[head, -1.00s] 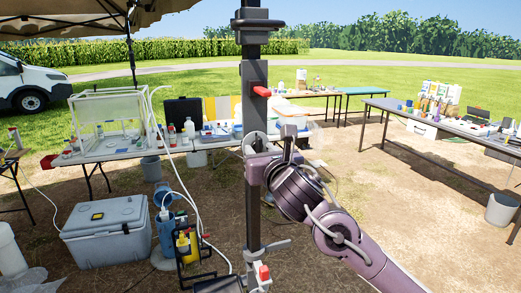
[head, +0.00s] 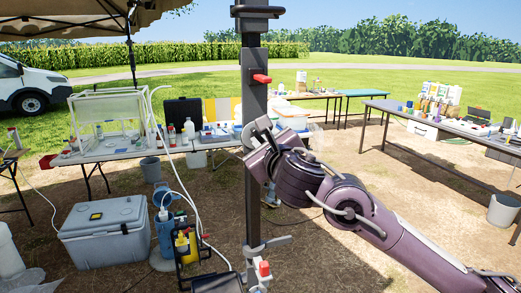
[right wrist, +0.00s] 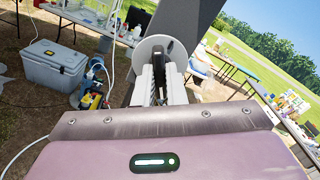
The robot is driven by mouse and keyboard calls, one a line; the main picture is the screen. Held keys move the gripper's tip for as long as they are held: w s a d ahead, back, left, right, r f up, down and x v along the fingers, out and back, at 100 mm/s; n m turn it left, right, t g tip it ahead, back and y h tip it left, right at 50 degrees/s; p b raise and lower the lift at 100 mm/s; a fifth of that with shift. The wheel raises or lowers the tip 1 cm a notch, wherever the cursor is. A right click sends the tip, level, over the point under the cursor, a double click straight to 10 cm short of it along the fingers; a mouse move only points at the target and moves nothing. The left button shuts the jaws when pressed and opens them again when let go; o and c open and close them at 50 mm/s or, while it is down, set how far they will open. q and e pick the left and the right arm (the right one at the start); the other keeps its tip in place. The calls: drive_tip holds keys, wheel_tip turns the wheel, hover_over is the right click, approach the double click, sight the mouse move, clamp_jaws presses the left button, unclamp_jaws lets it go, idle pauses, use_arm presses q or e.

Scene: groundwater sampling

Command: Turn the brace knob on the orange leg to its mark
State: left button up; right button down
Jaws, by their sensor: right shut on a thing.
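A dark grey upright post (head: 254,180) stands in the middle of the head view; I see no orange on it. A round light-grey knob (head: 261,125) sits partway up it, partly hidden by my right gripper (head: 260,143). In the right wrist view the knob's pale disc (right wrist: 150,45) shows behind the fingers. There my right gripper (right wrist: 160,75) is shut on the knob's middle part, and the view is tilted. I cannot make out any mark on the knob. My left gripper is not in view.
A grey cooler (head: 104,230) and a blue jug (head: 166,230) stand on the ground at left. Loaded tables (head: 372,104) stand behind.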

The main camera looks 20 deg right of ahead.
drive_tip(key=n+b, duration=0.7)
drive_tip(key=n, duration=0.3)
drive_tip(key=shift+f, duration=0.2)
drive_tip(key=shift+n+b, duration=0.3)
drive_tip(key=shift+n, duration=0.3)
drive_tip(key=shift+r+n, duration=0.15)
drive_tip(key=shift+n, duration=0.25)
